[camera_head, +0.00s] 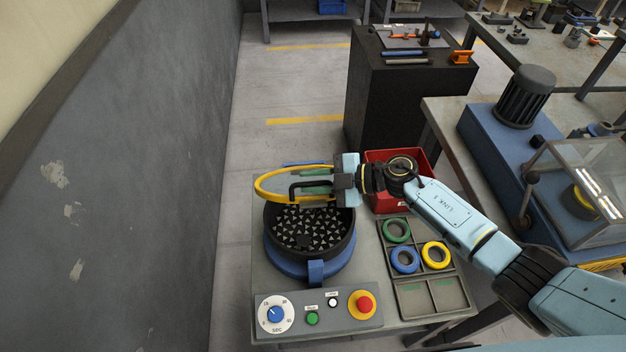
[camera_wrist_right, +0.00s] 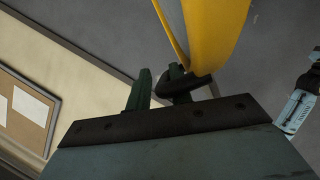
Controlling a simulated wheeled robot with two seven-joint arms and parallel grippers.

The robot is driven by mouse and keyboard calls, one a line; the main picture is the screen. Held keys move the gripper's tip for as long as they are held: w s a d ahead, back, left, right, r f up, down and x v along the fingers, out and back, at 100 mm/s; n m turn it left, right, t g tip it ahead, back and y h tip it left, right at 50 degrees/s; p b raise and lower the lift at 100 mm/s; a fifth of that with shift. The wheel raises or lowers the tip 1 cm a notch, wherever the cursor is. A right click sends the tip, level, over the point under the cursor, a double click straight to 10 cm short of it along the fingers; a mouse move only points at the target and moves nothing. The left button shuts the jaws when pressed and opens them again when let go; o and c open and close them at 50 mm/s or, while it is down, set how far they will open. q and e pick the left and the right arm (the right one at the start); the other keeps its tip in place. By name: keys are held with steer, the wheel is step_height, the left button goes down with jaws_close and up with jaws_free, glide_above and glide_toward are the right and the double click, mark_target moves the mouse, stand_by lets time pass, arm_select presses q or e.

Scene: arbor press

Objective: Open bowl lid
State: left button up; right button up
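The bowl (camera_head: 270,247) is a dark round drum on a blue base, and its top is uncovered, showing many small grey triangular pieces. Its yellow-rimmed lid (camera_head: 262,190) is tilted up above the bowl's far side. In the right wrist view, the fingers (camera_wrist_right: 160,88) are apart, the black handle (camera_wrist_right: 186,84) is around the right-hand finger, and the yellow rim (camera_wrist_right: 215,35) is close above. My left gripper is not visible.
A control panel (camera_head: 342,311) with a dial and buttons is in front of the bowl. Right of it are a sorting tray (camera_head: 412,299) with green, blue and yellow rings and a red bin (camera_head: 390,203). A grey wall (camera_head: 170,180) stands left.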

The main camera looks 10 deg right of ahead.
steer(key=b+v, duration=0.1)
steer(key=v, duration=1.2)
steer(key=shift+d, duration=0.2)
steer(key=shift+s, duration=0.1)
